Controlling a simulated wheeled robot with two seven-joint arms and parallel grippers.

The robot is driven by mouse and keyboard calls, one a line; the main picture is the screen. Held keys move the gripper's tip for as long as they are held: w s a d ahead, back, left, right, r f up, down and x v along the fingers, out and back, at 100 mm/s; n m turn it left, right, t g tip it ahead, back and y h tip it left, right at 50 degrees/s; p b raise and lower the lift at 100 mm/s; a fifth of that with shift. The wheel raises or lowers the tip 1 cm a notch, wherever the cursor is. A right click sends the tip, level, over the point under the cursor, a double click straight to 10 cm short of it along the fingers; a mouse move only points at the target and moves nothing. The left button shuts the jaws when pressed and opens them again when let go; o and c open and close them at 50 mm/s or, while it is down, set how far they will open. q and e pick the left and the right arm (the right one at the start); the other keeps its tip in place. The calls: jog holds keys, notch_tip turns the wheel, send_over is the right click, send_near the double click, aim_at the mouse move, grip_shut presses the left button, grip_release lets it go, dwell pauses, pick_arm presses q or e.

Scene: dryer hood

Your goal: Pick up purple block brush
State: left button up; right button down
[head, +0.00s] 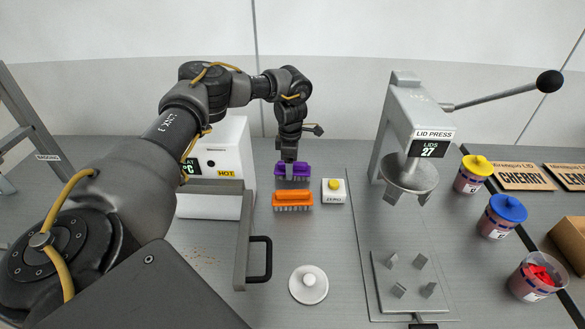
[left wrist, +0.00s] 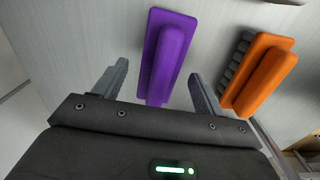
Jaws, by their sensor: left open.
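The purple block brush (head: 298,171) lies on the grey table beyond the orange brush, partly hidden by my left gripper. In the left wrist view the purple brush (left wrist: 165,58) reaches in between my two open fingers, with one finger on each side and visible gaps. My left gripper (head: 289,167) points down over the purple brush. It also shows in the left wrist view (left wrist: 158,88), open and holding nothing. My right gripper is not in view.
The orange brush (head: 292,199) lies close by, nearer the front. A small white box with a yellow button (head: 333,190) is to the right. A white HOT unit (head: 222,160) with a black-handled door (head: 243,240) stands left. The lid press (head: 412,125) is farther right.

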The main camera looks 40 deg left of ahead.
pick_arm(q)
notch_tip(320, 180, down, 2)
jog(key=c, duration=1.1)
jog(key=shift+r, duration=0.1)
jog(key=shift+r, duration=0.15)
notch_tip(320, 180, up, 2)
jog(key=shift+w+r+b, duration=0.1)
jog(key=shift+w+b, duration=0.05)
jog(key=shift+b, duration=0.9)
jog(key=s+d+r+b, duration=0.1)
jog(key=s+d+r, duration=0.6)
jog(key=d+r, duration=0.3)
jog(key=shift+s+d+r+b, duration=0.2)
jog(key=shift+d+b, duration=0.1)
jog(key=shift+d, duration=0.75)
